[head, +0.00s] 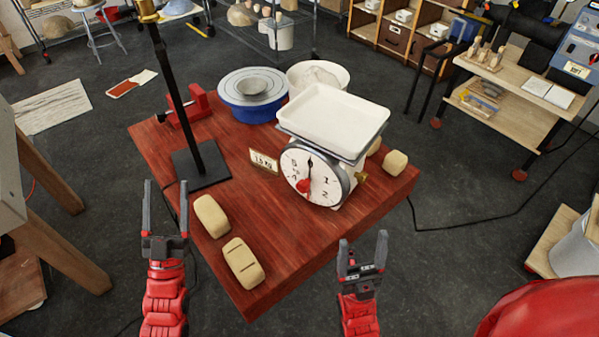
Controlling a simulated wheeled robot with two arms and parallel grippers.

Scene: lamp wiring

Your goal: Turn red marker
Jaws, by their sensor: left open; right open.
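A white scale (343,177) with a round dial stands on the red wooden table (290,240). A red marker (304,185) sits low on the dial face, and the black pointer is near the top. A white tray (335,116) tops the scale. A brass knob (362,177) is on the dial's right side. My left gripper (166,190) is open and empty, in front of the table's left side, apart from the scale. My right gripper (363,245) is open and empty, near the table's front right edge, below the dial in the picture and apart from it.
A black stand (200,163) rises at the table's left. Two clay blocks (212,216) (243,263) lie at the front left, with a small "1.5 KG" card (263,161) beside the dial. A blue wheel (252,110) and white bowl (318,72) are behind.

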